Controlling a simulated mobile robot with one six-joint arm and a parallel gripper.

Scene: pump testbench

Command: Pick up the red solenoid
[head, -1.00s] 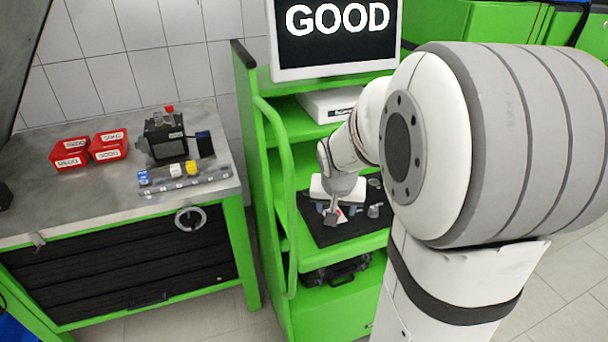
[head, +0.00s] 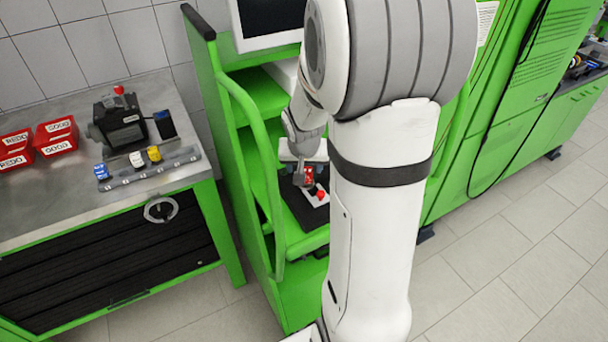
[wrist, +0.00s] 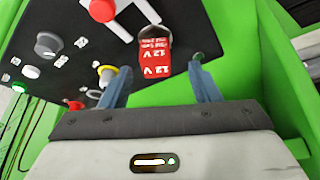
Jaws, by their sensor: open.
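The red solenoid (wrist: 155,60) is a small red block with white "12 V" print and a metal loop at its far end. It shows in the wrist view, over the black control panel (wrist: 70,45). My gripper (wrist: 162,72) is open, with one finger to each side of the block and a visible gap on both sides. In the head view the red solenoid (head: 308,176) is a small red patch at my gripper (head: 303,182), partly hidden by it. Whether the solenoid rests on the panel or is mounted there I cannot tell.
Knobs and a red button (wrist: 102,10) stand on the panel close to the gripper. The green cabinet's side wall (wrist: 235,60) is close on the right. The workbench at left holds red bins (head: 57,137), a black device (head: 120,120) and a rail (head: 150,170) with blue, white and yellow blocks.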

